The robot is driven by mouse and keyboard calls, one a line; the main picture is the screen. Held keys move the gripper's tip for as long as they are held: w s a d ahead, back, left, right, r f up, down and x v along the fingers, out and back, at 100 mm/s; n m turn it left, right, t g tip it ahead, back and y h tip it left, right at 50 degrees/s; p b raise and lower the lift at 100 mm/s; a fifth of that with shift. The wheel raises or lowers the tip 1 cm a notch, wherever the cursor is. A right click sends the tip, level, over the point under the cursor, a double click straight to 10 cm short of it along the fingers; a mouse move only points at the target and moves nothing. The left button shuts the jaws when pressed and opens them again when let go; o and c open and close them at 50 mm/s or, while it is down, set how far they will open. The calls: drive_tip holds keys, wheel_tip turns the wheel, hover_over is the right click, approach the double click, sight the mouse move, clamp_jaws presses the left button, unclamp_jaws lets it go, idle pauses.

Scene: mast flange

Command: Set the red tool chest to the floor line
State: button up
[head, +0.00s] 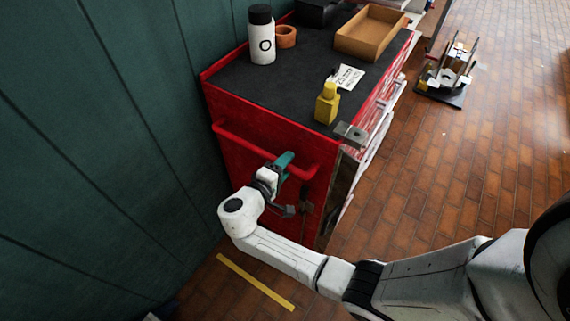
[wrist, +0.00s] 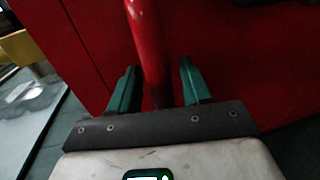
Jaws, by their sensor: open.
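The red tool chest (head: 255,135) stands beside the green wall, with a black mat on its top. A red bar handle (head: 240,143) runs across its near end. The yellow floor line (head: 254,281) lies on the brick floor in front of that end, apart from the chest. My gripper (head: 284,163) is at the right part of the handle. In the wrist view the handle (wrist: 146,45) passes between the two green fingers of my gripper (wrist: 158,88), which are open with space on both sides of it. The chest's red end panel (wrist: 225,50) fills the background there.
On the chest top stand a white bottle (head: 262,38), an orange ring-shaped object (head: 286,37), a yellow bottle (head: 327,104), a paper note (head: 346,77) and a cardboard tray (head: 368,33). A wheeled stand (head: 448,75) is at the back right. The brick floor right of the chest is clear.

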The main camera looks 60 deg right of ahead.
clamp_jaws()
idle(0.4)
